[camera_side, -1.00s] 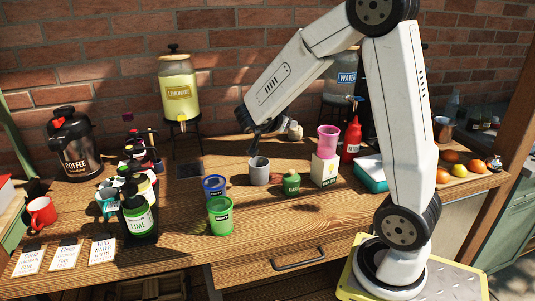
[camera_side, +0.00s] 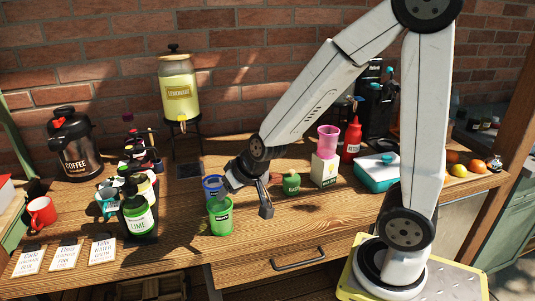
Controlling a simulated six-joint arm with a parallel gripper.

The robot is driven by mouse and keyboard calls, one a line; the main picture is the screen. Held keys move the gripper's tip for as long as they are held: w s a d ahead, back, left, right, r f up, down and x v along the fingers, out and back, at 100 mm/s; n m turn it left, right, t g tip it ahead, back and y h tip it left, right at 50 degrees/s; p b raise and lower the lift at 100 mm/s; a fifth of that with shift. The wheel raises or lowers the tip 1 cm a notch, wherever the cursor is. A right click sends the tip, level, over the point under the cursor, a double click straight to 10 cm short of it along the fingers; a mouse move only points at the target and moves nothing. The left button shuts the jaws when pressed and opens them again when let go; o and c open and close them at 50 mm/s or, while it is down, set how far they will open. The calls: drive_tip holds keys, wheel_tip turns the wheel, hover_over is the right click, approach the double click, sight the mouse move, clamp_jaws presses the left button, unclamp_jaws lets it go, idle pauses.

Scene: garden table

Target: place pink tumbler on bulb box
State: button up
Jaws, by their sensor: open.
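The pink tumbler (camera_side: 328,140) stands on top of a small white box (camera_side: 324,171) with printed lettering, which I take to be the bulb box. The tumbler looks upright and nothing of mine touches it. My gripper (camera_side: 246,201) is open, to the left of the box, low over the table. One finger is close to the green cup (camera_side: 220,216) and the other hangs to its right. I cannot tell whether the near finger touches the green cup.
A blue cup (camera_side: 213,188) stands behind the green cup. A dark green jar (camera_side: 292,183) stands between my gripper and the box. A red bottle (camera_side: 351,140) and a teal container (camera_side: 377,173) are right of the box. Bottles and a lemonade dispenser (camera_side: 179,88) stand left.

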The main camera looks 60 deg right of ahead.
drive_tip(key=s+a+f+n+g, duration=0.1)
drive_tip(key=s+f+n+g, duration=0.2)
drive_tip(key=s, duration=0.5)
drive_tip(key=shift+s+a+f+g, duration=0.15)
drive_tip(key=shift+s+a+g, duration=0.15)
drive_tip(key=shift+g, duration=0.4)
